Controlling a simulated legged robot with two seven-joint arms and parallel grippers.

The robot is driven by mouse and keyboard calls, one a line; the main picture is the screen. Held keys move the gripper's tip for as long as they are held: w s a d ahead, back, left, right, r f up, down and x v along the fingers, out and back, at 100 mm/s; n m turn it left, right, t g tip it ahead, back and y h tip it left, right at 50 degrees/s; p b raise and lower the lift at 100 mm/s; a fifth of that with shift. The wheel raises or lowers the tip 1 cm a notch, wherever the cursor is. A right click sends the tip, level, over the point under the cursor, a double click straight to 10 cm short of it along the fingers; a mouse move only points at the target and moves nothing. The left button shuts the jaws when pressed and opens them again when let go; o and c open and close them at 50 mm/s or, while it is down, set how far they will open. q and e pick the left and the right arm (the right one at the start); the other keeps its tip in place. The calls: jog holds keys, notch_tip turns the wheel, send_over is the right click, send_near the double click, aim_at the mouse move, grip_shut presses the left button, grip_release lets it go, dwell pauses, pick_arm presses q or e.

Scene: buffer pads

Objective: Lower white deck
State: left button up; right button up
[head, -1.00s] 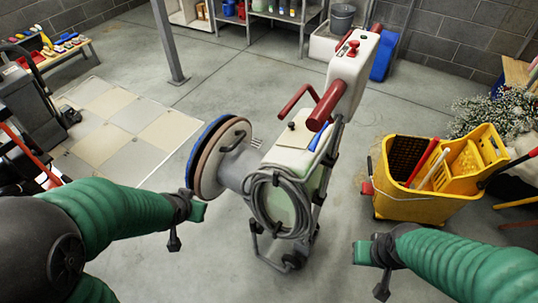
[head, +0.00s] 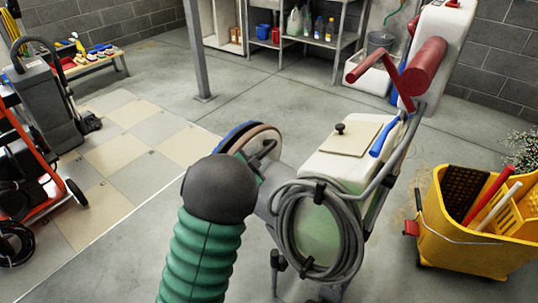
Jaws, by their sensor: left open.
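A floor buffer stands tipped back in the middle of the head view. Its white deck (head: 318,160) carries a tan plate with a black knob (head: 340,129). Its round pad head (head: 262,134), with a blue rim, stands on edge at left, its lower part hidden by my left arm. A grey cable is coiled on the machine's front. Red handles (head: 422,72) and a white top box rise at upper right. My left gripper (head: 261,180) is mostly hidden behind my dark wrist, close to the pad head; contact cannot be told. My right gripper is out of view.
A yellow mop bucket (head: 470,245) stands at right. A grey metal post (head: 201,60) and shelves (head: 310,38) are behind. A grey machine (head: 50,105) and an orange-framed one are at left. Tiled floor (head: 115,160) lies open at left.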

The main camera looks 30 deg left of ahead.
aim_at(268, 150)
pick_arm(q)
jog(key=b+x, duration=0.1)
jog(key=x, duration=0.4)
jog(key=shift+w+a+f, duration=0.1)
jog(key=shift+w+f, duration=0.1)
jog(key=shift+w, duration=0.7)
jog(key=shift+c, duration=0.2)
jog(key=shift+c, duration=1.3)
grip_shut()
